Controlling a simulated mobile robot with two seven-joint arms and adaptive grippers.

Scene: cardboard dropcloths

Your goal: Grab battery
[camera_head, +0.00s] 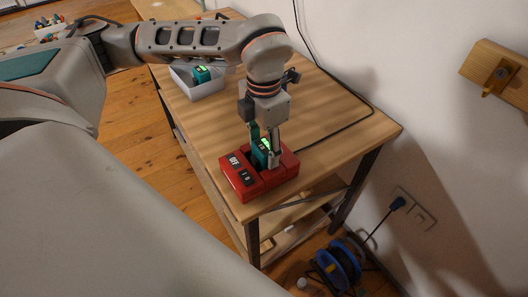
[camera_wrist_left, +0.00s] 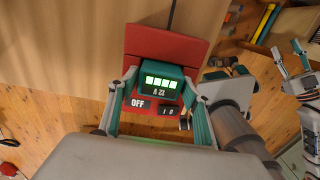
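A teal and black battery (camera_head: 262,150) with a lit green display stands in the red charger (camera_head: 236,183) on the near end of the wooden table. In the left wrist view, the battery (camera_wrist_left: 162,82) shows lit bars, and the charger (camera_wrist_left: 165,42) reads OFF. My left gripper (camera_head: 264,148) reaches down at the battery, one finger on each side. In the wrist view, its fingertips (camera_wrist_left: 160,78) flank the battery closely; whether they press on it is unclear. Part of what looks like my right gripper (camera_wrist_left: 301,55) shows at the right edge of the wrist view.
A white bin (camera_head: 205,90) with another teal battery (camera_head: 201,74) stands farther back on the table (camera_head: 330,110). A black cable runs across the tabletop near the wall. A blue cable reel (camera_head: 337,265) is on the floor at the table's near end.

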